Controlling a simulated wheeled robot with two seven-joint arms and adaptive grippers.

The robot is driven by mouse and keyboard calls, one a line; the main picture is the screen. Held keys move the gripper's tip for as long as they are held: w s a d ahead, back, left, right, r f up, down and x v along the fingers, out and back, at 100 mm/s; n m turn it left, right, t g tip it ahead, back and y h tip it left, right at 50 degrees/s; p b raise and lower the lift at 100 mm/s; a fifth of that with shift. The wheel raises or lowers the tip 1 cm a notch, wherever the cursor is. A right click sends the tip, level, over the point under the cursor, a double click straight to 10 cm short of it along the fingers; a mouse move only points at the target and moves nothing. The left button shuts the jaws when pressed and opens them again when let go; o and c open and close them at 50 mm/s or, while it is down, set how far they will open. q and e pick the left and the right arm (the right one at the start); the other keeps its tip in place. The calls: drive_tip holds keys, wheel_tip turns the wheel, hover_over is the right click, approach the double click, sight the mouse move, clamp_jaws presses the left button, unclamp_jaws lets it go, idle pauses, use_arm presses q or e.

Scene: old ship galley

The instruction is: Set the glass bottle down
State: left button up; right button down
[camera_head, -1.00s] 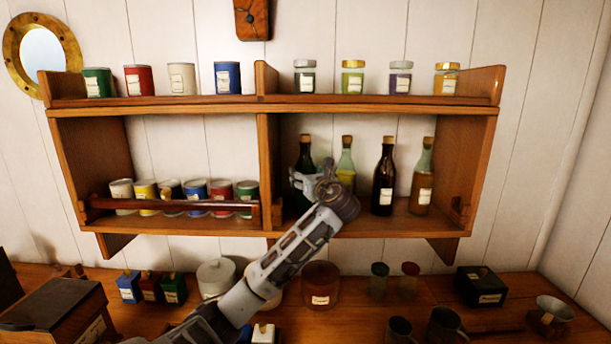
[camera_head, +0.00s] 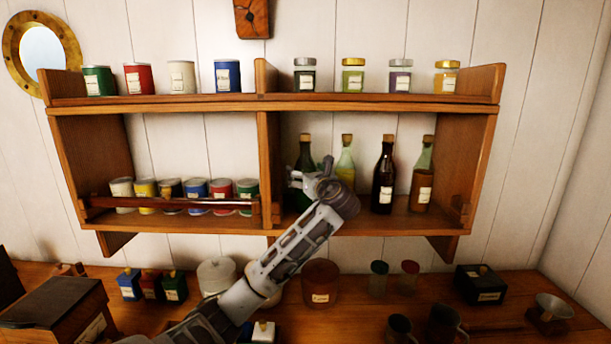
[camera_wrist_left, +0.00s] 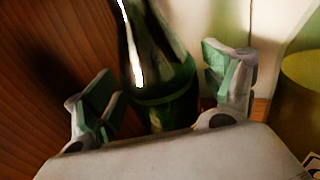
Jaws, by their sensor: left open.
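A dark green glass bottle (camera_head: 305,153) stands upright on the lower right shelf, close to the middle divider. Its lower part is hidden behind my left gripper (camera_head: 310,177) in the head view. In the left wrist view the green bottle (camera_wrist_left: 160,75) is between the two fingers of my left gripper (camera_wrist_left: 163,90). The fingers are spread, with a gap on each side of the glass. My right gripper is not in view.
A yellow-green bottle (camera_head: 346,160), a dark brown bottle (camera_head: 384,175) and an amber bottle (camera_head: 422,175) stand to the right. The wooden divider (camera_head: 269,170) is close on the left.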

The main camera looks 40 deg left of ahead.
use_arm(q)
drive_tip(key=b+v, duration=0.3)
drive_tip(key=v, duration=0.9)
idle(1.6)
